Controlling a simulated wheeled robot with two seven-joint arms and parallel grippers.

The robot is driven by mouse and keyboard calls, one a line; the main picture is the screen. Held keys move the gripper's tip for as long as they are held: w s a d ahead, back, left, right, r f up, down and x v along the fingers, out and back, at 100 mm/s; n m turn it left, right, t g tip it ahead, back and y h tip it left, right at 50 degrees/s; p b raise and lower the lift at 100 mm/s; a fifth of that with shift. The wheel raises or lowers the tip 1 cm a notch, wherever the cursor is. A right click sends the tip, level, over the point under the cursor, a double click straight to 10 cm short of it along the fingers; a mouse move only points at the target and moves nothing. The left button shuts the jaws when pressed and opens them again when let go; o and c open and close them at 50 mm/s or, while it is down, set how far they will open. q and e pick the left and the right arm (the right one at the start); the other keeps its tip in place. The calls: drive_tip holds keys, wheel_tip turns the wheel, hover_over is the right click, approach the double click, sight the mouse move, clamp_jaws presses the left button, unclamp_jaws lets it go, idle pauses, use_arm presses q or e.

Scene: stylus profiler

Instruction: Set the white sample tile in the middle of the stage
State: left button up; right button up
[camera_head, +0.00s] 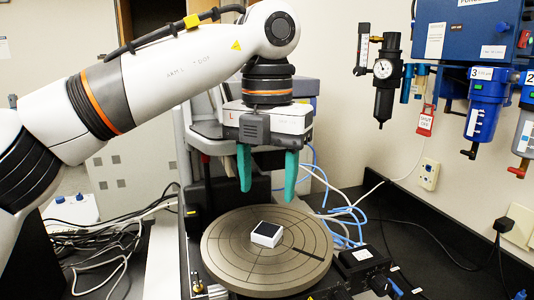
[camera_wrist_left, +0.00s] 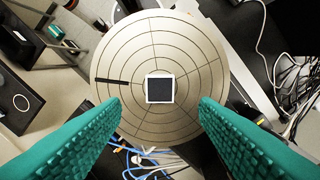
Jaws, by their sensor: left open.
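The white sample tile (camera_head: 266,234), with a dark square top, lies flat on the round grey stage (camera_head: 225,251) at about its middle. In the left wrist view the tile (camera_wrist_left: 160,88) sits near the centre of the stage's rings (camera_wrist_left: 205,60). My left gripper (camera_head: 268,180) hangs above the stage, its teal fingers apart with nothing between them. The fingers also show in the left wrist view (camera_wrist_left: 160,108), on either side below the tile and clear of it. My right gripper is not in view.
The profiler's body stands behind the stage. A small black box (camera_head: 362,262) with cables sits at the stage's right. Blue tubes (camera_head: 345,215) and white cables run behind it. A gauge and regulator (camera_head: 387,75) and a red tag (camera_head: 426,122) hang on the right wall.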

use_arm(q)
wheel_tip(320, 180, up, 5)
